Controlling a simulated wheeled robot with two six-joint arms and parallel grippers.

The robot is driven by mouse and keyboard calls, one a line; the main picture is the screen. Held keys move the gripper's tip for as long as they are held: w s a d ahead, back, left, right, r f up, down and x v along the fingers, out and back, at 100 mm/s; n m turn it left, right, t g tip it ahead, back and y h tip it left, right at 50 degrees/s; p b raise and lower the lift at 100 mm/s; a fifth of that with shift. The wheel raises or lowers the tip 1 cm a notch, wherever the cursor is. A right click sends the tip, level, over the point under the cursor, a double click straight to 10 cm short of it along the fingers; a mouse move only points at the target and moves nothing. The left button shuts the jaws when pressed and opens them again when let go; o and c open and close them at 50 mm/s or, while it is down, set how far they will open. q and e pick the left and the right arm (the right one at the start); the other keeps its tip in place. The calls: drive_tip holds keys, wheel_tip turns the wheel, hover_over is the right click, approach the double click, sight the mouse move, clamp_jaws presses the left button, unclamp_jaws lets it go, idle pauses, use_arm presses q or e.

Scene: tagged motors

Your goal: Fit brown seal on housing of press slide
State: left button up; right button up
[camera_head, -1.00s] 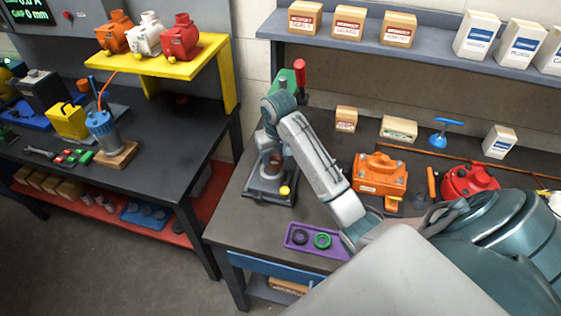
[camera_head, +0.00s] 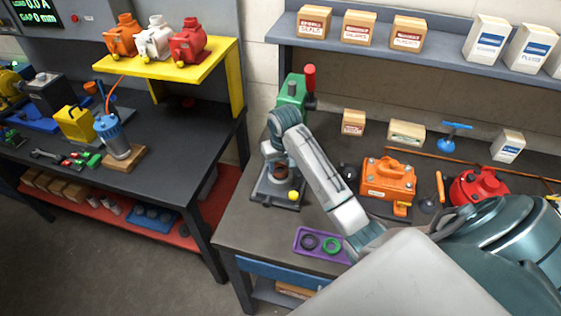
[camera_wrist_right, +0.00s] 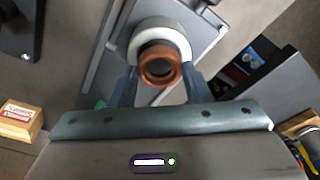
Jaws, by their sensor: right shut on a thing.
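The press (camera_head: 291,92), green with a red-topped lever, stands on the bench on a dark base. My right arm reaches in front of it. My right gripper (camera_head: 274,160) is low over the press slide, partly hidden by its own wrist. In the right wrist view my right gripper (camera_wrist_right: 162,84) is shut on the brown seal (camera_wrist_right: 160,64), a copper-brown ring. The pale round housing (camera_wrist_right: 158,30) is right behind the seal on the grey slide plate (camera_wrist_right: 205,36). I cannot tell whether seal and housing touch. My left gripper is not in view.
A purple tray (camera_head: 302,255) with a black ring (camera_head: 310,241) and a green ring (camera_head: 331,246) lies at the bench front. An orange housing (camera_head: 388,178) and a red one (camera_head: 478,186) stand to the right. Small boxes line the back.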

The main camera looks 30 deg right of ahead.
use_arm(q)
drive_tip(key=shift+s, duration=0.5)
use_arm(e)
drive_tip(key=shift+f, duration=0.7)
drive_tip(key=o, duration=1)
drive_tip(key=shift+o, duration=0.2)
drive_tip(key=shift+r, duration=3.05)
